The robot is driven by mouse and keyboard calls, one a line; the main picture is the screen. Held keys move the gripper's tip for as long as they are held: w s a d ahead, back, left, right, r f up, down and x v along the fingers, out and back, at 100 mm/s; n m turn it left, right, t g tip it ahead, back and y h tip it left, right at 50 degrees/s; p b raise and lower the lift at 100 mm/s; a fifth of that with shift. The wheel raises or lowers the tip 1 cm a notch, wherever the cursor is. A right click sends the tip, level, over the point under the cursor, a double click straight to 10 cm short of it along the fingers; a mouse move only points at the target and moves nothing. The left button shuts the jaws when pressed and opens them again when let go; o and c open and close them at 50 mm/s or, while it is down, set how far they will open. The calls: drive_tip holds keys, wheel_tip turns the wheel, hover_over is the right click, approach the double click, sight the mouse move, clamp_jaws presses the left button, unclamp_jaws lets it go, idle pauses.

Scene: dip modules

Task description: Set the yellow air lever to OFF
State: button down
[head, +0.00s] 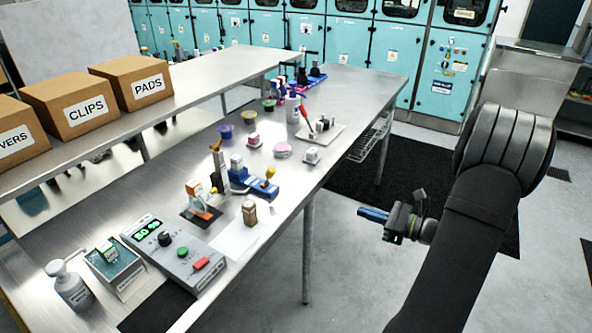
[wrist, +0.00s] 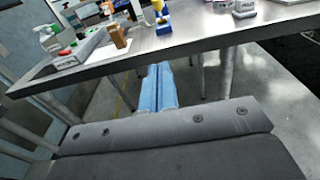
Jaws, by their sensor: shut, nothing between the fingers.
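A yellow knob (head: 270,172) stands up at the right end of a blue fixture (head: 240,180) on the steel bench in the head view. I cannot tell for sure which yellow part is the air lever, and no OFF marking is readable. In the wrist view the yellow knob (wrist: 163,20) shows small at the bench's front edge. My gripper (head: 373,214) is shut and empty, with blue fingers, off the bench's right side and apart from everything. Its fingers (wrist: 158,88) also show in the wrist view.
A grey control box (head: 180,255) with a display, black knob and coloured buttons sits at the near left. A wooden block (head: 249,213), pump bottle (head: 70,285) and several small cups lie along the bench. Open floor lies between the bench and my arm.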

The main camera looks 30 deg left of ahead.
drive_tip(key=a+r+h, duration=0.3)
drive_tip(key=a, duration=1)
drive_tip(key=shift+s+a+r, duration=0.2)
drive_tip(key=shift+s+r, duration=0.05)
drive_tip(key=shift+a, duration=0.1)
approach(270, 174)
drive_tip(key=f, duration=0.1)
drive_tip(key=a+f, duration=0.1)
drive_tip(key=f, duration=0.1)
drive_tip(key=a+f, duration=0.1)
drive_tip(key=f, duration=0.1)
drive_tip(key=shift+w+a+f, duration=0.15)
drive_tip(key=shift+w+f, duration=0.05)
drive_tip(key=shift+w, duration=0.2)
drive_tip(key=a, duration=0.1)
drive_tip(key=a+r, duration=0.1)
drive_tip(key=shift+a+r, duration=0.3)
drive_tip(key=shift+a, duration=0.05)
drive_tip(key=shift+a+r, duration=0.15)
drive_tip(key=shift+a, duration=0.1)
